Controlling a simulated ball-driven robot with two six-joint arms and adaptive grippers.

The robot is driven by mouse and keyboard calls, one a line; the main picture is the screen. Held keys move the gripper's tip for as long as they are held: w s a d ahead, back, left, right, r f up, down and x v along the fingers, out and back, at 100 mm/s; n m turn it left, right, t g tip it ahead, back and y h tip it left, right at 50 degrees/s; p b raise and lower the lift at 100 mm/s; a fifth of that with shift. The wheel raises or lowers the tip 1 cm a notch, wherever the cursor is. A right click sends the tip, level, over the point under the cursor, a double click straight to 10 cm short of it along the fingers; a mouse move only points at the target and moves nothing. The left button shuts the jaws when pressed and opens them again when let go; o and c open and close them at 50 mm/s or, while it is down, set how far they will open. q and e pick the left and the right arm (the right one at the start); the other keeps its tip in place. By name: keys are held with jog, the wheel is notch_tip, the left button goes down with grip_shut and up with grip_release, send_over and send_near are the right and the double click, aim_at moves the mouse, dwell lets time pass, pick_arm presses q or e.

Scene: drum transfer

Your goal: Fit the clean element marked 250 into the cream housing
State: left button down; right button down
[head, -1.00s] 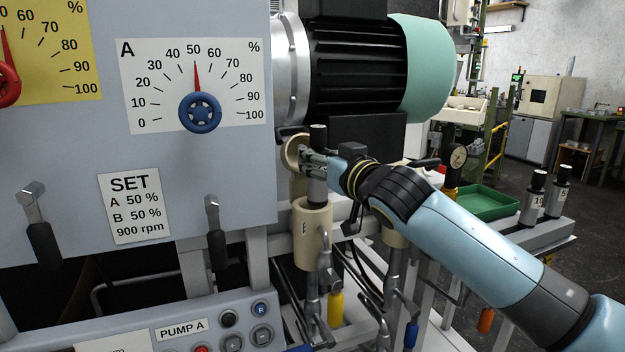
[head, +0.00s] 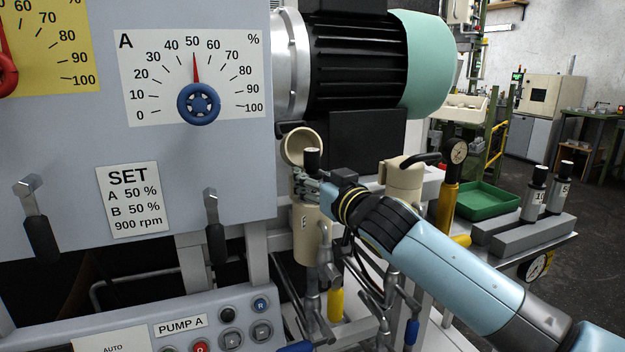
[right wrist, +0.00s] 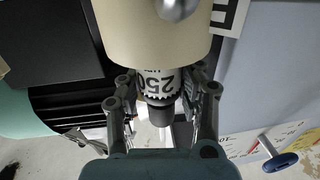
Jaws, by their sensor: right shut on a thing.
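My right gripper (head: 306,186) is shut on the element marked 250, just above the cream housing (head: 306,238). The element's black cap (head: 312,160) stands upright above the fingers, and its grey body is mostly hidden by the gripper and housing. In the right wrist view the printed 250 on the element (right wrist: 160,84) shows between the fingers, beside the cream housing (right wrist: 150,35). The element's lower part appears to be inside the housing's mouth; its depth is hidden. The housing's round cream lid (head: 300,146) stands open behind. My left gripper is not in view.
A second cream housing (head: 403,187) with a black handle stands to the right. Two black-capped elements (head: 534,200) stand on a grey rack (head: 530,236), near an empty green tray (head: 487,201). The grey panel (head: 75,150) bounds the left, the motor (head: 350,65) the space above.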

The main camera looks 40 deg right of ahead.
jog(key=shift+f, duration=0.15)
jog(key=c, duration=0.9)
grip_release()
jog(key=shift+r, duration=0.35)
jog(key=shift+r+p, duration=0.5)
jog(key=shift+p, duration=0.25)
jog(key=s+b, duration=0.1)
jog(key=s, duration=0.3)
jog(key=s+a+b, duration=0.1)
jog(key=s, duration=0.3)
jog(key=s+b, duration=0.1)
jog(key=s, duration=0.3)
jog(key=shift+a+f+b, duration=0.15)
jog(key=shift+f+b, duration=0.05)
jog(key=shift+b, duration=0.1)
